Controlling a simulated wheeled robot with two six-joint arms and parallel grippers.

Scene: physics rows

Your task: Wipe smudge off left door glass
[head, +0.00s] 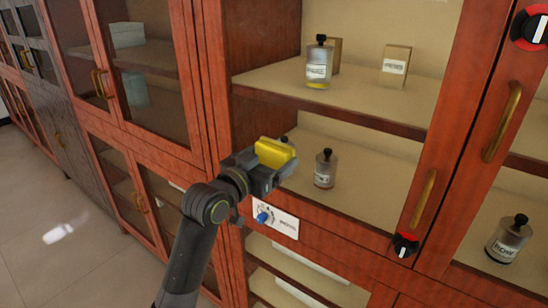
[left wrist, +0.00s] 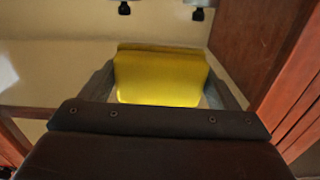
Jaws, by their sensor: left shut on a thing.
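My left gripper (head: 272,168) is shut on a yellow sponge (head: 275,152), in front of the lower left part of a red-brown cabinet door. In the left wrist view the sponge (left wrist: 160,78) sits between the two dark fingers. The door's clear glass pane (head: 375,155) spans the middle of the head view, with shelves visible through it. I cannot make out a smudge on it; the gripper and sponge hide part of the pane. Whether the sponge touches the glass I cannot tell. My right gripper is not in view.
Behind the glass stand a clear bottle (head: 319,65), a small box (head: 396,66) and a lower bottle (head: 325,170). A brass handle (head: 423,198) and a red-black knob (head: 405,245) stick out at the door's right. A white label (head: 274,219) is below the gripper. Floor is open at left.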

